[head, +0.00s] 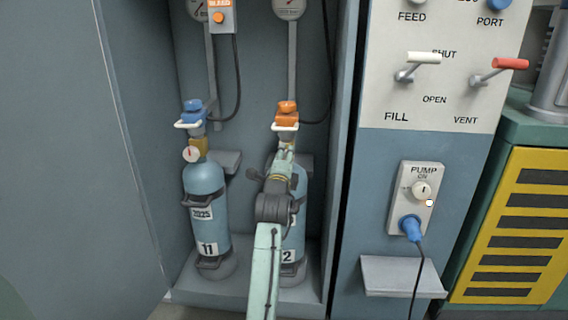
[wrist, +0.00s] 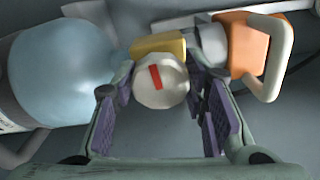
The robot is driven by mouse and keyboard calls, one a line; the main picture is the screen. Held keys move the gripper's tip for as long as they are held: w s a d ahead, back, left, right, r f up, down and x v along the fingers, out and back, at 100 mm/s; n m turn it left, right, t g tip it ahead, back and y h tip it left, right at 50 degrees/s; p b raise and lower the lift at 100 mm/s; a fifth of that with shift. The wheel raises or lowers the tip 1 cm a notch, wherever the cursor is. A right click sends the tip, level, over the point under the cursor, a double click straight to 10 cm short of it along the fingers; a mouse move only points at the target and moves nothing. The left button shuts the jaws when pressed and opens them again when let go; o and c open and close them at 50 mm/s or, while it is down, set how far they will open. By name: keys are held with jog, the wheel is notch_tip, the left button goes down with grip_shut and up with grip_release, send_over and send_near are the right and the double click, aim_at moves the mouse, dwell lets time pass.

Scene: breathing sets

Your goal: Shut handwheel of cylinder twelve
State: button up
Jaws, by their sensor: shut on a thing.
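Cylinder twelve (head: 295,235) is the right-hand blue bottle in the cabinet, its label partly hidden by my arm so that only a 2 shows. Its orange handwheel (head: 287,115) with a cream bar sits on top. In the wrist view the orange handwheel (wrist: 250,48) lies at upper right, beyond my right finger. My gripper (wrist: 162,78) has its purple-padded fingers on either side of a round white gauge (wrist: 160,88) with a red mark, in front of the yellow valve body (wrist: 158,46). The fingers appear closed on the gauge, not on the handwheel. In the head view my gripper (head: 284,160) is below the handwheel.
Cylinder eleven (head: 207,190) stands to the left with a blue handwheel (head: 193,111). The cabinet side walls flank both bottles. A control panel (head: 430,85) with levers and a pump switch (head: 421,190) with a blue plug are at right. Hoses hang behind.

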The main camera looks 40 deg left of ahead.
jog(key=m+b, duration=0.1)
jog(key=m, duration=0.4)
jog(key=shift+m, duration=0.3)
jog(key=m+b, duration=0.1)
jog(key=m, duration=0.3)
jog(key=shift+m, duration=0.3)
jog(key=m, duration=0.4)
jog(key=shift+r, duration=0.15)
jog(key=shift+m+p, duration=0.7)
jog(key=shift+m, duration=1.5)
jog(key=o, duration=1.2)
jog(key=shift+c, duration=0.2)
